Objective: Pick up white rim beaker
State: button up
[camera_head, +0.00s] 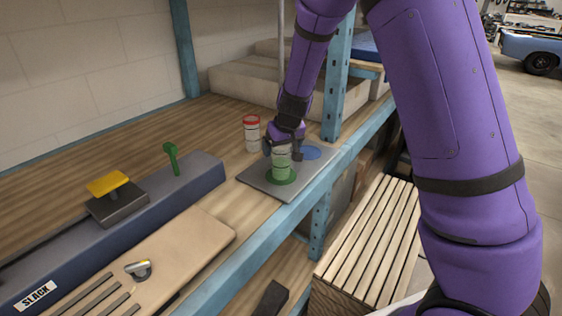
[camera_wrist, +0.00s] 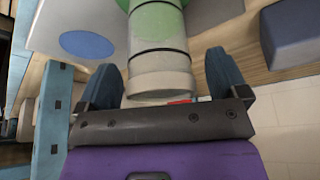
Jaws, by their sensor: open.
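The white rim beaker (camera_head: 281,160) stands upright on a green round spot (camera_head: 281,176) of a grey plate (camera_head: 262,184). Its pale rim and clear, banded wall also show in the wrist view (camera_wrist: 160,62). My gripper (camera_head: 283,150) is at the top of this beaker, pointing down. In the wrist view my gripper (camera_wrist: 163,82) is open, with one dark finger on each side of the beaker. Gaps show between the fingers and its wall. The beaker's upper part is partly hidden by my gripper in the head view.
A red-rimmed beaker (camera_head: 251,134) stands on the wooden bench close behind, left of my gripper. A blue round spot (camera_head: 310,152) on the plate is empty. A blue beam (camera_head: 150,204) with a green lever (camera_head: 173,158) lies at left. A blue post (camera_head: 336,90) rises to the right.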

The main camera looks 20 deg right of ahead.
jog(key=shift+f, duration=0.15)
jog(key=c, duration=1.2)
jog(key=shift+c, duration=0.2)
jog(key=shift+r, duration=0.2)
